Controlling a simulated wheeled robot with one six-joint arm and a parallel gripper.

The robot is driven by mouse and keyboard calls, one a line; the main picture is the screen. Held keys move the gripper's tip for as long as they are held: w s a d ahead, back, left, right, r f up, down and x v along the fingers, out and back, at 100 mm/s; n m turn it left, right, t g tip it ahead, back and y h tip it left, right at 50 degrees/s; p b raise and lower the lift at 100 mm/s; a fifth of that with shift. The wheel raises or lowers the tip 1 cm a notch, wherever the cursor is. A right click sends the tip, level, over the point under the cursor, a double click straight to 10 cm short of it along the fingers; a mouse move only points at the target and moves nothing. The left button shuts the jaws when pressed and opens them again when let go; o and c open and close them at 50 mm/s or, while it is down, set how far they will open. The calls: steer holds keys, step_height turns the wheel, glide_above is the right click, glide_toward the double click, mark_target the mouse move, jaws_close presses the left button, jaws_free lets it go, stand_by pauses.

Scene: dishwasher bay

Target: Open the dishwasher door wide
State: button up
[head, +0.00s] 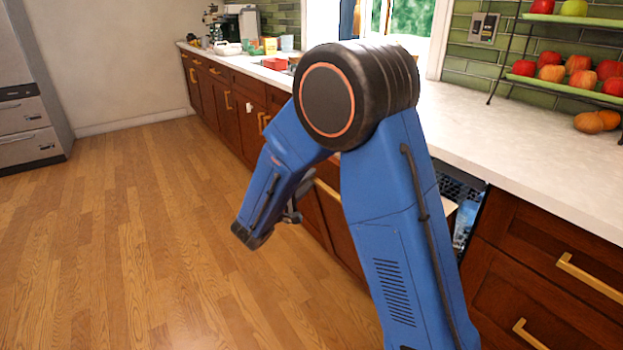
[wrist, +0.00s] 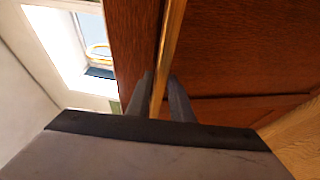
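The dishwasher (head: 462,190) is under the counter, just right of my arm in the head view. Its dark interior and rack show through a gap, so its door is partly open. My arm hides most of the door there. In the wrist view, the brown wooden door panel (wrist: 235,50) fills the right and middle. Its brass bar handle (wrist: 171,35) runs between the fingers of my gripper (wrist: 160,78). The fingers look closed on the bar from both sides. In the head view my gripper (head: 292,208) is small and dark, partly hidden by my forearm.
Wooden drawers with brass handles (head: 592,278) stand right of the dishwasher. More cabinets (head: 225,98) run to the far left under the white counter (head: 530,150). A fruit rack (head: 560,85) stands on the counter. The wooden floor (head: 130,230) on the left is clear.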

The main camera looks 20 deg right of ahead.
steer(key=shift+w+d, duration=0.45)
steer(key=shift+d, duration=0.15)
jaws_close()
